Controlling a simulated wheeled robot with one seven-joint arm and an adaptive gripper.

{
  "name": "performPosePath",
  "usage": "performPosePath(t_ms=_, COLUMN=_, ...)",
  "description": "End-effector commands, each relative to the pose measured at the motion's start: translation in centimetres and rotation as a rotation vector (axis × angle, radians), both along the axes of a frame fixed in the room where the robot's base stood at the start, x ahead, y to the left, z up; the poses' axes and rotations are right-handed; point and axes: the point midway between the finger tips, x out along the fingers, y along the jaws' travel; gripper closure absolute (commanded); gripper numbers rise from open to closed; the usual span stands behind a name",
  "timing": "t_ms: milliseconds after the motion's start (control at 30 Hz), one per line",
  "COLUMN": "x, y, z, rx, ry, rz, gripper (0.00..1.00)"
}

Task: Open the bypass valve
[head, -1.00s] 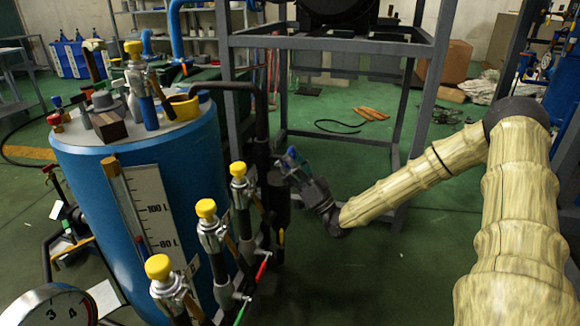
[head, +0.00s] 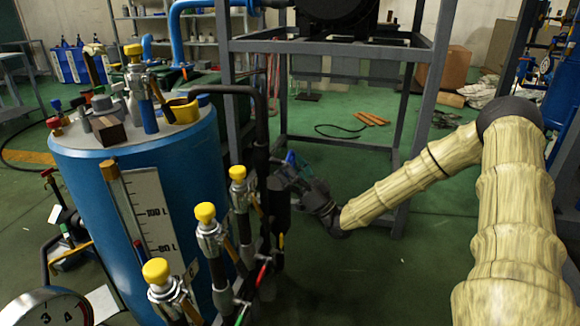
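Several valves stand in a row on dark pipes beside the blue tank. They include yellow-capped ones at the front (head: 156,271), in the middle (head: 205,212) and further back (head: 238,173). Small levers sit lower on the pipes: a red one (head: 262,270), a green one (head: 242,314) and a yellow one (head: 281,241). I cannot tell which is the bypass valve. My gripper (head: 282,178) is beside the black vertical pipe (head: 262,130), right of the rear yellow cap. Its fingers are dark and small against the pipe, so contact and opening are unclear.
A pressure gauge (head: 48,309) is at the lower left. A grey steel frame (head: 340,42) stands behind my gripper.

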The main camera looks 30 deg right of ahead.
Motion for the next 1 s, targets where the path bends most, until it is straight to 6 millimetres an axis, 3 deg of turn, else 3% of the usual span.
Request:
performPosePath(t_ms=467, x=-0.3, y=-0.3, z=-0.4, rx=0.001, ry=-0.001, rz=-0.002, gripper=0.08)
performPosePath(t_ms=1000, x=-5.8, y=-3.4, z=-6.5, rx=0.001, ry=0.001, rz=-0.001, gripper=0.08)
